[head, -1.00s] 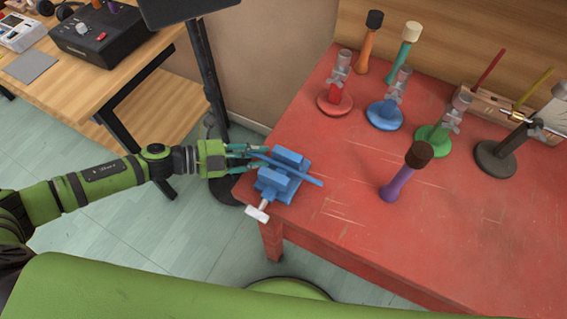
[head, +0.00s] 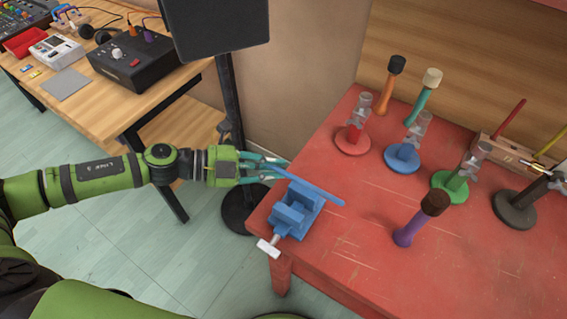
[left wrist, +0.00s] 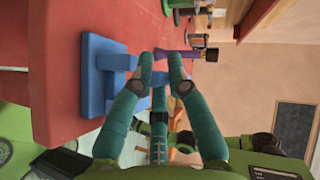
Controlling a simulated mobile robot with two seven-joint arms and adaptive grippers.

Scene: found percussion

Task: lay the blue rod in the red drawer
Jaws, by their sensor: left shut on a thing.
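The blue rod (head: 318,192) is held in my left gripper (head: 283,168) and slants down to the right, above and just behind the blue vise (head: 297,212) in the head view. The fingers are shut on the rod near its left end. In the left wrist view, the gripper (left wrist: 161,66) has the rod (left wrist: 146,68) at its fingertips, with the vise (left wrist: 98,75) beside it. A small red open box (head: 22,42) sits on the wooden desk at the far left; I cannot tell whether it is the red drawer. My right gripper is out of view.
The vise stands at the near left corner of the red table (head: 370,270). Coloured stands and a purple mallet (head: 420,218) are farther right. A black stand (head: 232,110) rises between the table and the wooden desk (head: 150,95), which holds a dark box (head: 143,60).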

